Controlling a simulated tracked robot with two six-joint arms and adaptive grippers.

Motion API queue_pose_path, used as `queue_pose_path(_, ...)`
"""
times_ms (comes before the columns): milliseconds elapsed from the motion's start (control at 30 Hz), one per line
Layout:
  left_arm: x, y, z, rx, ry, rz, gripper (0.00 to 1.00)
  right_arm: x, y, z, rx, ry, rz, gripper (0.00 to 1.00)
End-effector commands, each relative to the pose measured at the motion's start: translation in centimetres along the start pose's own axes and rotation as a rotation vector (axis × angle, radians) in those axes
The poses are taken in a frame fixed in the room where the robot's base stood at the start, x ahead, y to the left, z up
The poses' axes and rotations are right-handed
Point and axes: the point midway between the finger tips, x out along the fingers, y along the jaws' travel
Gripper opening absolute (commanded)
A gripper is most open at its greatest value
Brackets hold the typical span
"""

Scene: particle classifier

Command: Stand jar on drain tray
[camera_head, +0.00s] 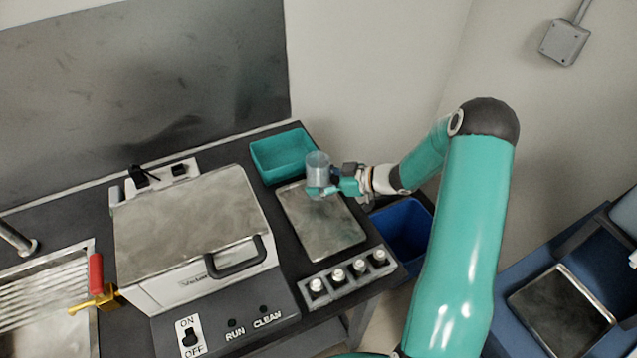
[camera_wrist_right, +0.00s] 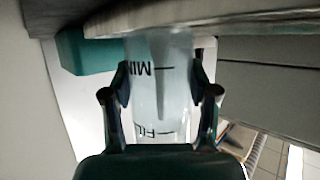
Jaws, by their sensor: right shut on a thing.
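The clear jar (camera_head: 317,168) is upright in the head view, at the far end of a flat metal tray (camera_head: 335,232). I cannot tell whether its base touches that tray. My right gripper (camera_head: 325,188) is shut around the lower part of the jar from the right. In the right wrist view the jar (camera_wrist_right: 158,95) sits between both fingers (camera_wrist_right: 160,100), with dark MIN and FILL marks upside down. A ribbed metal draining surface (camera_head: 45,285) lies by the sink at the far left. My left gripper is not in view.
A lidded machine (camera_head: 190,225) with a black handle stands left of the metal tray. A teal bin (camera_head: 283,155) is behind it. A blue bin (camera_head: 405,232) is at the right.

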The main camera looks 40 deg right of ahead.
Motion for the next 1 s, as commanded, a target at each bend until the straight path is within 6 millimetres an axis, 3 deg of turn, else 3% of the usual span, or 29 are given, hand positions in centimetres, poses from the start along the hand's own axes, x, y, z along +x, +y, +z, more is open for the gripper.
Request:
queue_pose_path(833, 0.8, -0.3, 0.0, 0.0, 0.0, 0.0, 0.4, 0.9, -0.2, 2.2, 0.003, -0.005, -0.003, 0.08)
queue_pose_path(867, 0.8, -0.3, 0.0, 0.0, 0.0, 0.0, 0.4, 0.9, -0.2, 2.3, 0.004, -0.007, -0.004, 0.62)
queue_pose_path(1000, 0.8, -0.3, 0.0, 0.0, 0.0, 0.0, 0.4, 0.9, -0.3, 2.4, 0.005, -0.008, -0.005, 0.84)
